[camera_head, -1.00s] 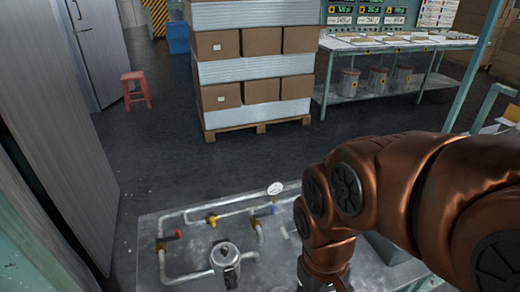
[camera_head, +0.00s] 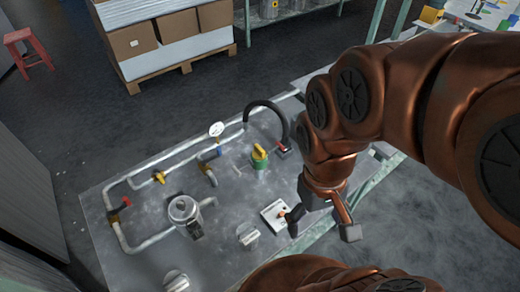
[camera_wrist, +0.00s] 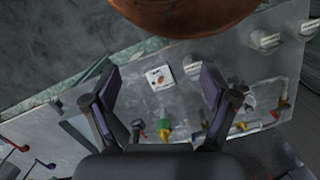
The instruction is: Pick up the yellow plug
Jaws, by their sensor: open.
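The yellow plug (camera_head: 260,153) shows as a yellow top on a green base (camera_head: 260,164), upright on the grey metal bench (camera_head: 236,190). In the wrist view the yellow plug (camera_wrist: 163,123) and green base lie beyond the space between my fingers, low in the picture. My gripper (camera_head: 322,222) is open and empty above the bench's right edge, to the right of and nearer than the plug. In the wrist view my gripper (camera_wrist: 160,82) has its two dark fingers wide apart, with nothing between them touching.
A black curved hose (camera_head: 268,106) with a red end stands just behind the plug. White pipes with a yellow valve (camera_head: 160,178), a gauge (camera_head: 216,129) and a metal canister (camera_head: 184,211) are to the left. A white plate (camera_head: 275,215) lies near my gripper.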

